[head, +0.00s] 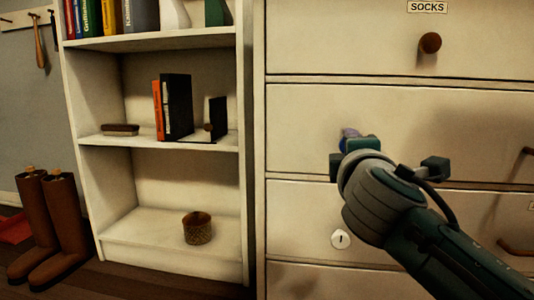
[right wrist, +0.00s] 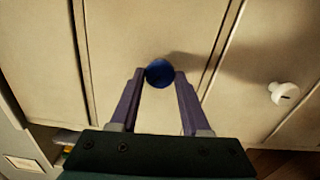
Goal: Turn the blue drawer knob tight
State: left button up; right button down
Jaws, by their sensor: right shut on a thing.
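The blue drawer knob (right wrist: 160,73) sits on the cream drawer front, in the middle of the right wrist view. In the head view only a bit of blue (head: 348,133) shows there, mostly hidden behind my right gripper. My right gripper (right wrist: 160,78) is shut on the knob, with one purple finger on each side of it. In the head view my right arm comes in from the lower right, and the gripper (head: 346,141) is at the left part of the second drawer. My left gripper is not in view.
The drawer above has a brown knob (head: 430,43) and a SOCKS label (head: 427,7). A white knob (head: 341,239) is on the drawer below. A white bookshelf (head: 110,45) with books and a woven pot (head: 198,228) stands on the left. Brown boots (head: 66,215) stand beside it.

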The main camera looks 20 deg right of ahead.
jog(key=shift+m+b, duration=1.7)
jog(key=shift+m, duration=3.3)
jog(key=shift+r, duration=0.1)
jog(key=shift+c, duration=1.9)
grip_release()
notch_tip(320, 180, up, 20)
jog(key=p, duration=1.4)
